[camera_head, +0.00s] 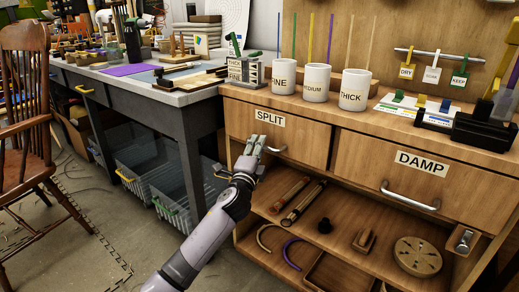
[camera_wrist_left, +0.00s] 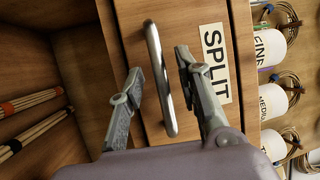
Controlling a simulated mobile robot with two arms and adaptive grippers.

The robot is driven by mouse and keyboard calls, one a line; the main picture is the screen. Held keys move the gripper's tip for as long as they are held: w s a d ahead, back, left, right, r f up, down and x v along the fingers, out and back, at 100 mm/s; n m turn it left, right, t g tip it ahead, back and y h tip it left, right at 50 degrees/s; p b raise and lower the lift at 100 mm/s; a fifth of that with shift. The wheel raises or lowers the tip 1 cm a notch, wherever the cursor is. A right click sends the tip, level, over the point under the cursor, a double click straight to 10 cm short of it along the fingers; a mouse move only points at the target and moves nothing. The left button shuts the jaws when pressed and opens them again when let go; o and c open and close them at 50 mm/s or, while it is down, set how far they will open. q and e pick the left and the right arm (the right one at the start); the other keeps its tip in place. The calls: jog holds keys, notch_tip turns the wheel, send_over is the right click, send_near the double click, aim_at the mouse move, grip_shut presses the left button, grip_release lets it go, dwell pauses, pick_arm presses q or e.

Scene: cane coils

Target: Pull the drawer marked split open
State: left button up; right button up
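The drawer marked SPLIT (camera_head: 307,146) is the left one of two in the wooden cabinet, and its front looks flush. Its label (camera_head: 270,118) also shows in the left wrist view (camera_wrist_left: 216,64). The drawer's metal bar handle (camera_head: 277,150) is partly covered by my gripper in the head view. My left gripper (camera_head: 257,145) is at the drawer front. In the left wrist view the handle (camera_wrist_left: 160,82) stands between its two open fingers, with a visible gap on each side. I cannot tell how deep the fingers reach. My right gripper is not in view.
The DAMP drawer (camera_head: 420,172) is to the right with its own handle (camera_head: 410,196). Below is an open shelf with rods, cane rings and a round disc (camera_head: 417,257). White cups stand on the cabinet top. A grey workbench (camera_head: 150,88) adjoins on the left; a wooden chair (camera_head: 28,120) stands further left.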

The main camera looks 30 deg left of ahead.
pick_arm(q)
jog(key=shift+w+a+r, duration=0.15)
jog(key=shift+w+a, duration=0.05)
jog(key=shift+w, duration=0.5)
jog(key=shift+c, duration=0.2)
grip_shut()
